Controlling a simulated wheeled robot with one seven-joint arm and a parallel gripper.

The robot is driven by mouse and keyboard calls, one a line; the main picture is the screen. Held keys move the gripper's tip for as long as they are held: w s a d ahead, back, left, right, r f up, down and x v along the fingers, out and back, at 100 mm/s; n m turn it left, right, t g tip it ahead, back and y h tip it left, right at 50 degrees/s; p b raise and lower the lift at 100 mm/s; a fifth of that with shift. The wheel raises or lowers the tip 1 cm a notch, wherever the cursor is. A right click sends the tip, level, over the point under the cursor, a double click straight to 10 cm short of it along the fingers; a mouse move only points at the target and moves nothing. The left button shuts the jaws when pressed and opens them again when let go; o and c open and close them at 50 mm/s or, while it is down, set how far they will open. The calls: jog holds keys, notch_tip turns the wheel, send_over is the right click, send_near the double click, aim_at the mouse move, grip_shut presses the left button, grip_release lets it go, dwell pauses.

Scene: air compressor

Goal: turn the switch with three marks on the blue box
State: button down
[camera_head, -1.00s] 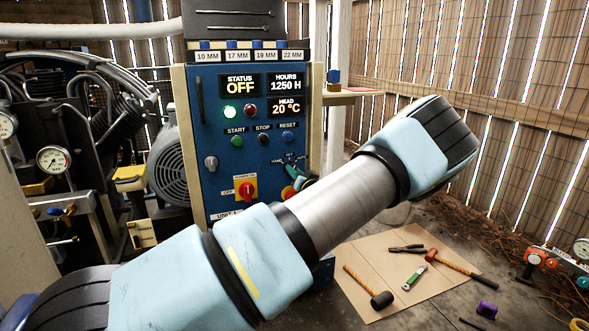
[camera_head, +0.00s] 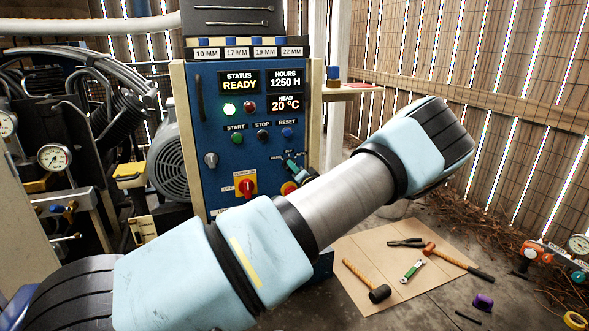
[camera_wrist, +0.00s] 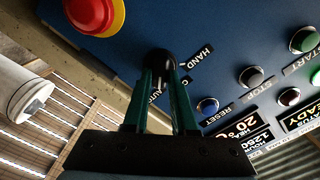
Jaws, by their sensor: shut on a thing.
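The blue box (camera_head: 222,160) stands at the middle of the head view, with displays reading STATUS READY, HOURS 1250 H and HEAD 20 °C. The three-mark switch is low on its right side; its black knob (camera_wrist: 160,61) shows in the wrist view. The HAND and AUTO labels show beside it there, with the OFF mark hidden or unreadable. My gripper (camera_wrist: 164,75) has its green fingers shut on the knob, one on each side. In the head view my gripper (camera_head: 294,168) is small and partly hidden behind my arm.
A red knob on a yellow plate (camera_head: 246,185) and a red-and-yellow button (camera_wrist: 95,12) are close to the switch. START, STOP and RESET buttons (camera_head: 262,135) are above. Tools lie on a cardboard sheet (camera_head: 440,275) at right. Compressor machinery (camera_head: 70,150) fills the left.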

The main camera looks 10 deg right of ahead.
jog(key=c, duration=0.7)
grip_release()
jog(key=shift+s, duration=0.1)
jog(key=s, duration=0.3)
jog(key=s+d, duration=0.1)
jog(key=s, duration=0.6)
jog(key=shift+s+d+p, duration=0.15)
jog(key=shift+s+p, duration=0.15)
